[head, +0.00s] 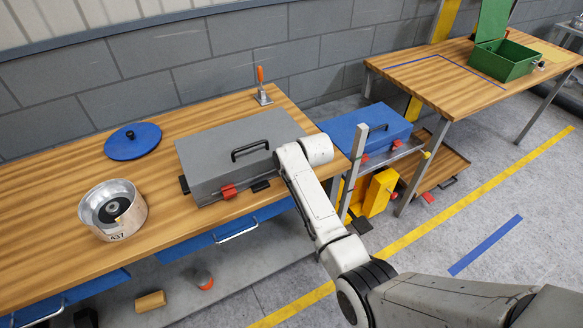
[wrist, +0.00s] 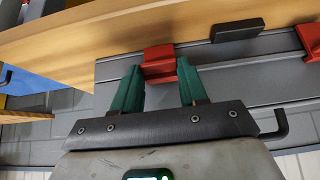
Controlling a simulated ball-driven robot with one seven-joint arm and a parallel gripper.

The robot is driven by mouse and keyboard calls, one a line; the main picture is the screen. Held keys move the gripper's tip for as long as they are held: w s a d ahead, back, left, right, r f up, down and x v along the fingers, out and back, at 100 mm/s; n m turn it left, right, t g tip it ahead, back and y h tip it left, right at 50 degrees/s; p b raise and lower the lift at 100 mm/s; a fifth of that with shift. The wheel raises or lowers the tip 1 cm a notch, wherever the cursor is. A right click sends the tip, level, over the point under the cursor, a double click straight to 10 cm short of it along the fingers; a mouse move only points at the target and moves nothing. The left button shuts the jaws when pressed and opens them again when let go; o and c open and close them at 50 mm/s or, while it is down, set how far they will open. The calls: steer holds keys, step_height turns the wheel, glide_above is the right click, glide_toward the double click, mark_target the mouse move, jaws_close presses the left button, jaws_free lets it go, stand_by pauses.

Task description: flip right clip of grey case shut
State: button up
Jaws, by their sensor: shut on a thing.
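The grey case (head: 225,150) lies with its lid down on the wooden bench, a black handle (head: 250,150) on top. Its left red clip (head: 229,191) shows on the front side; my arm hides the right one in the head view. In the wrist view, turned about, the right red clip (wrist: 158,57) is between the green fingertips of my gripper (wrist: 161,70), which is shut on it. The left clip (wrist: 311,42) is at the right edge there. I cannot tell whether the right clip is up or folded down.
A metal pot (head: 112,210) and a blue round lid (head: 132,141) stand left of the case. An orange-handled clamp (head: 262,90) is behind it. A blue case (head: 365,130) lies beyond the bench's right end. A second table (head: 440,80) holds a green box (head: 503,62).

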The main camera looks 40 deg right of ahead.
steer(key=o, duration=1.1)
steer(key=shift+c, duration=0.2)
steer(key=b+v, duration=0.1)
steer(key=v, duration=0.9)
steer(key=shift+r, duration=0.3)
steer(key=shift+s, duration=0.1)
steer(key=s+a+f+g+b, duration=0.1)
steer(key=s+a+f, duration=0.3)
steer(key=s, duration=0.6)
steer(key=s+a+f+n+g+y+b, duration=0.1)
steer(key=s+a+f+g, duration=0.2)
steer(key=s, duration=0.8)
steer(key=s+a+f+n+g+b, duration=0.1)
steer(key=s+a+f+b, duration=0.1)
steer(key=s+a+f, duration=0.5)
steer(key=s+a, duration=0.2)
steer(key=s, duration=0.1)
steer(key=shift+s+a+f+g+y, duration=0.25)
steer(key=shift+a+g+y, duration=0.05)
steer(key=shift+g+y, duration=0.1)
